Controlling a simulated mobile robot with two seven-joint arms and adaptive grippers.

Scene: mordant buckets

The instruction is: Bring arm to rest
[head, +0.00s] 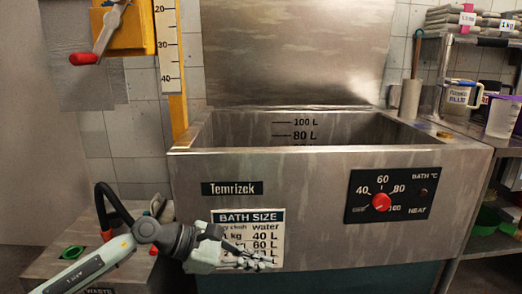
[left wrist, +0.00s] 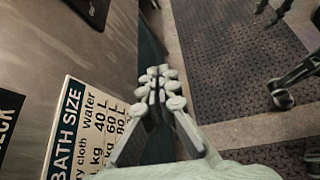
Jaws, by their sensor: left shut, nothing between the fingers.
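My left gripper (head: 256,260) is shut and empty in front of the lower front of the steel bath, by the bath size sign (head: 247,238). Its arm comes in from the lower left. In the left wrist view my left gripper (left wrist: 160,88) has its fingers together, with nothing between them. The sign (left wrist: 80,130) shows at the left of that view. In the head view the gripper covers the sign's lower part; I cannot tell if they touch. My right gripper is not in view.
The steel bath (head: 300,165) fills the middle, with a red heat knob (head: 381,202) on its front. A yellow column with a red-tipped lever (head: 84,59) stands at the left. A waste bin (head: 60,265) is lower left. A shelf with jugs (head: 503,115) is at right. Dark floor mat (left wrist: 225,60).

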